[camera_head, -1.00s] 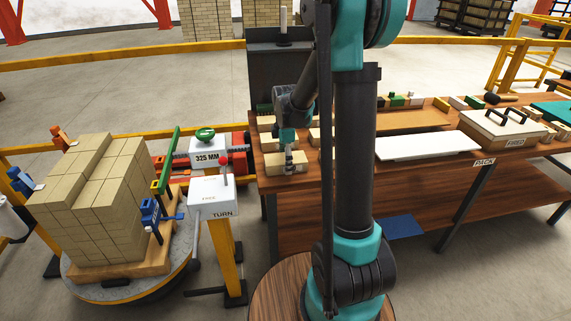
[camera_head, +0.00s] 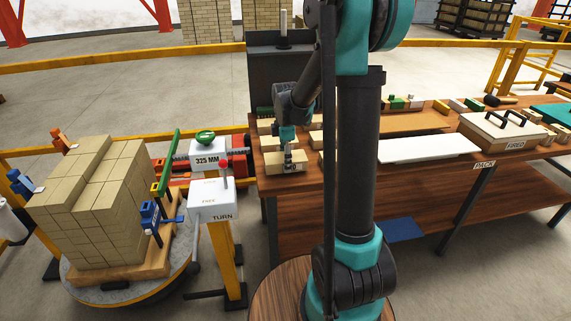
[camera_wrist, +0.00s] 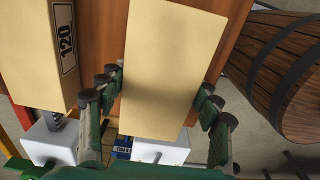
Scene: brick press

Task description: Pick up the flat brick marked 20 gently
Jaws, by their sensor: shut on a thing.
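A flat tan brick (camera_wrist: 172,70) lies between my gripper's fingers (camera_wrist: 162,88) in the wrist view, with a finger against each long side. No number shows on its visible face. In the head view my gripper (camera_head: 289,157) is over the near left part of the wooden bench, shut on this brick (camera_head: 276,165). I cannot tell whether the brick still touches the bench. A second tan brick (camera_wrist: 38,55), with a label reading 120, is beside it to the left in the wrist view.
More bricks lie behind on the bench (camera_head: 290,190). A white board (camera_head: 425,149) and a lidded box marked FIRED (camera_head: 498,130) are to the right. A brick stack (camera_head: 95,215) stands on a turntable at left, near the white TURN post (camera_head: 212,198). A barrel (camera_wrist: 275,75) shows in the wrist view.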

